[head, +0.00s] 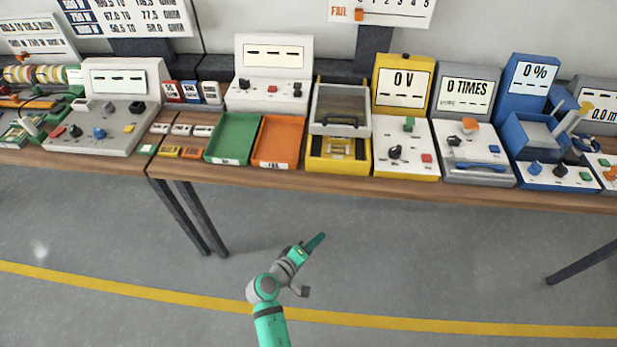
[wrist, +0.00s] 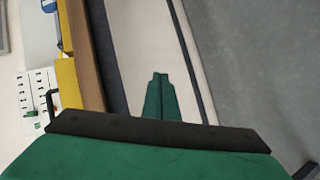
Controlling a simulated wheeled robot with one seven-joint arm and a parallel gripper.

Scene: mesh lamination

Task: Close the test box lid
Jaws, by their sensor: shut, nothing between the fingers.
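The test box is a yellow box (head: 315,163) on the bench, between the orange tray and the yellow 0 V instrument. Its lid (head: 341,97) has a grey frame, a see-through window and a dark handle on its lower edge. The lid appears raised at the back, with the box's yellow and black inside showing in front of it. My gripper (head: 320,238) is green, shut and empty, over the floor in front of the bench and well apart from the box. Its shut fingers also show in the wrist view (wrist: 160,80).
The wooden bench (head: 225,170) runs across the view. A green tray (head: 207,157) and an orange tray (head: 257,160) lie left of the box. A yellow 0 V instrument (head: 386,165) stands close on its right. The floor in front is clear around my arm.

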